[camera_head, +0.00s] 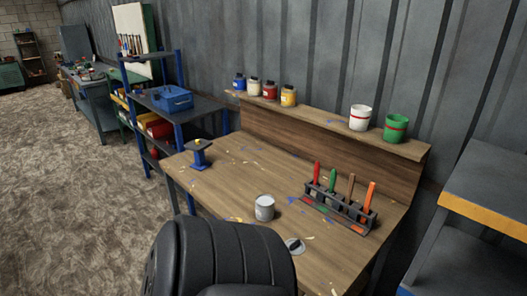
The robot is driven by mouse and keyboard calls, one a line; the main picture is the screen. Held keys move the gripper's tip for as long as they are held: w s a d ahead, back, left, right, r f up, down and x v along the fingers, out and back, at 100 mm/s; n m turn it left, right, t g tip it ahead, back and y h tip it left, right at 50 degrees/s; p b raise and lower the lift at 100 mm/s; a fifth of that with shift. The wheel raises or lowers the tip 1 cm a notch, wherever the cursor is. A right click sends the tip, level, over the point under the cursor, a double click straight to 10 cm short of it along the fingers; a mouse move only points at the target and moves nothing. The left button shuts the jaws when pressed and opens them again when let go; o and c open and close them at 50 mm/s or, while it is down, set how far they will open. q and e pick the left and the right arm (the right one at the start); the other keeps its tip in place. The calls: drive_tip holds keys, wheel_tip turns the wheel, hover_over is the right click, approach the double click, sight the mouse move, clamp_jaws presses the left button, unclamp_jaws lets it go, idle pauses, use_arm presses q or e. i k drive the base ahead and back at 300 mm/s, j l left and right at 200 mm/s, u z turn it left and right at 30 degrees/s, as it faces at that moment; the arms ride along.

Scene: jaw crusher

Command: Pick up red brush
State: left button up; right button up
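The red brush (317,173) stands upright at the left end of a dark rack on the wooden workbench. Its red handle points up, and its lower end is hidden in the rack (341,213). A green brush (332,180), a brown one (350,187) and an orange one (369,196) stand to its right in the same rack. Neither of my grippers shows in the head view.
A grey can (265,208) and a blue stand (199,153) sit on the workbench (240,170). Several paint jars, a white pot (360,117) and a green pot (395,127) line the raised back shelf. A black ribbed shape (218,255) hides the bench's near edge.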

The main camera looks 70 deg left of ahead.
sight(317, 168)
drive_tip(key=u, duration=2)
drive_tip(key=j, duration=0.15)
